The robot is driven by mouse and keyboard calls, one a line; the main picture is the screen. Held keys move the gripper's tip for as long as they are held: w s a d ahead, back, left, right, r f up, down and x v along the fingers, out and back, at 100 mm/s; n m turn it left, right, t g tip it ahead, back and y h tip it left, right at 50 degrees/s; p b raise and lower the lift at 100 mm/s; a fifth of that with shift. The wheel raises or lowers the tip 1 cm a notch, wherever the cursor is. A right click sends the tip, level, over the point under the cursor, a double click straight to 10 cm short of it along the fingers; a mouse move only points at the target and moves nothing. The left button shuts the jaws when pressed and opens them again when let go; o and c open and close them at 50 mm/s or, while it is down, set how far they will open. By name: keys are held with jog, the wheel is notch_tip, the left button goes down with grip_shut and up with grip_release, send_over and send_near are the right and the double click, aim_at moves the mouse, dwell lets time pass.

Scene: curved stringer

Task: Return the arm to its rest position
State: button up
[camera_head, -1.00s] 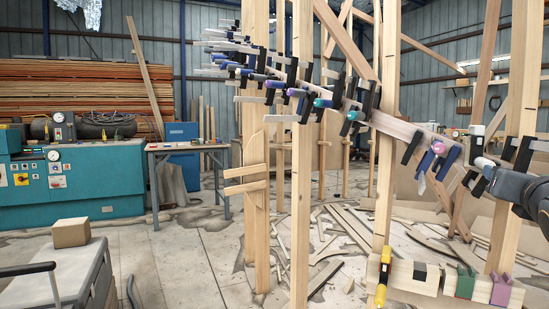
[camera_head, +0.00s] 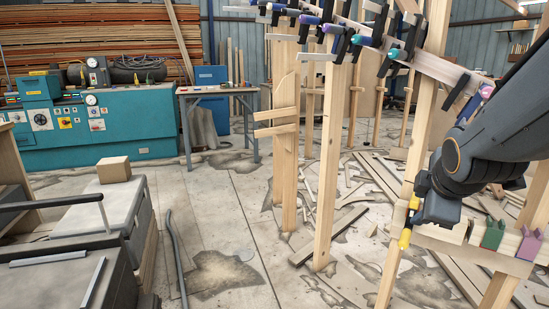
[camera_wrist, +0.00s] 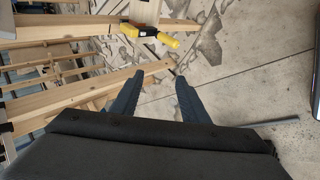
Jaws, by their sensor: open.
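My arm reaches in from the right edge of the head view, bent, with its wrist low in front of the wooden posts. In the wrist view my gripper (camera_wrist: 156,80) shows two dark fingers spread apart with nothing between them. In the head view the fingers are hidden. Clamps (camera_head: 345,42) with coloured handles line the curved wooden stringer (camera_head: 440,69) above.
Upright posts (camera_head: 333,160) stand left of my arm. A shelf board (camera_head: 436,238) with several clamps is close by my wrist. A cart (camera_head: 85,235) with a small box (camera_head: 113,169), a table (camera_head: 215,90) and a teal machine (camera_head: 90,125) stand left.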

jog(key=s+a+f+m+g+y, duration=0.2)
jog(key=s+a+f+m+g, duration=0.25)
jog(key=s+a, duration=0.5)
jog(key=s+a+f+m+g+y, duration=0.1)
jog(key=s+a+f+m+g, duration=0.25)
jog(key=s+a+m, duration=0.6)
jog(key=w+d+r+n+p, duration=0.1)
jog(key=d+r+p, duration=0.5)
jog(key=p, duration=1)
notch_tip(320, 180, up, 2)
jog(key=shift+w+r+g, duration=0.25)
jog(key=shift+w+g, duration=0.05)
jog(key=shift+w, duration=0.4)
